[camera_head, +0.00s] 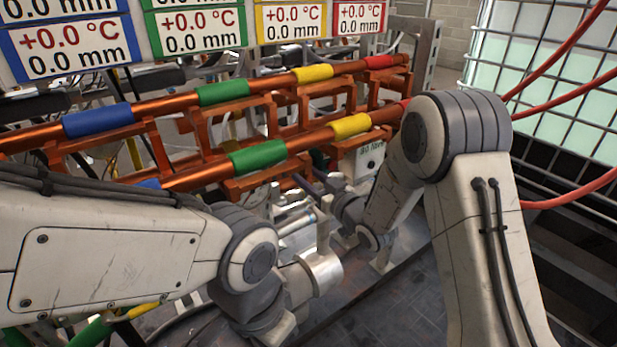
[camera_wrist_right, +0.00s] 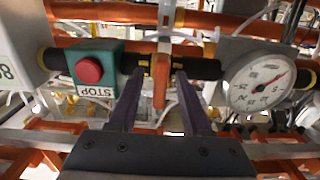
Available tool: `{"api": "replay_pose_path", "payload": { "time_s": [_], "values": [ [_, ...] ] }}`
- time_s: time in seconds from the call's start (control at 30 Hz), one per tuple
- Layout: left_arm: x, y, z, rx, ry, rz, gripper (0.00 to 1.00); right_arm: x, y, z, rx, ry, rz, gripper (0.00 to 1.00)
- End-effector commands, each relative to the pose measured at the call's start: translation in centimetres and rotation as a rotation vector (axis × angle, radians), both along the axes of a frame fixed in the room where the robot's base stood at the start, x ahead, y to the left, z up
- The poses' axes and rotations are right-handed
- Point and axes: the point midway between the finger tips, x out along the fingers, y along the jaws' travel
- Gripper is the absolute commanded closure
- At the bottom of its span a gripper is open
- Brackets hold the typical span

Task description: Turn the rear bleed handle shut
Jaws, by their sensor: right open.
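An orange lever-like handle (camera_wrist_right: 162,70), which I take to be the bleed handle, hangs across a dark horizontal pipe in the right wrist view. My right gripper (camera_wrist_right: 160,80) is open, with one dark finger on each side of the handle; I cannot tell whether either finger touches it. In the head view my right gripper (camera_head: 313,184) reaches in below the copper pipes, and the handle cannot be made out there. My left gripper (camera_head: 325,250) is low in the middle of the head view, and its fingers are not clear.
A green box with a red STOP button (camera_wrist_right: 89,70) sits left of the handle, and a round white gauge (camera_wrist_right: 262,82) sits to its right. Copper pipes with coloured bands (camera_head: 258,157) run across above my grippers. A caged white tank (camera_head: 560,75) stands at the right.

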Motion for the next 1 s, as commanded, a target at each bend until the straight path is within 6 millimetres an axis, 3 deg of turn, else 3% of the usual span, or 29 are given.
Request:
{"api": "replay_pose_path", "payload": {
  "time_s": [0.17, 0.6, 1.0],
  "values": [
    [0.0, 0.0, 0.2, 0.0, 0.0, 0.0, 1.0, -1.3, -1.1, 0.0, -0.001, 0.002, -0.003, 0.51],
    [0.0, 0.0, 0.7, 0.0, 0.0, 0.0, 1.0, -7.6, -5.7, 0.0, 0.0, 0.001, -0.003, 0.51],
    [0.0, 0.0, 0.7, 0.0, 0.0, 0.0, 1.0, -8.5, -6.2, 0.0, 0.0, 0.0, 0.0, 0.51]
  ]
}}
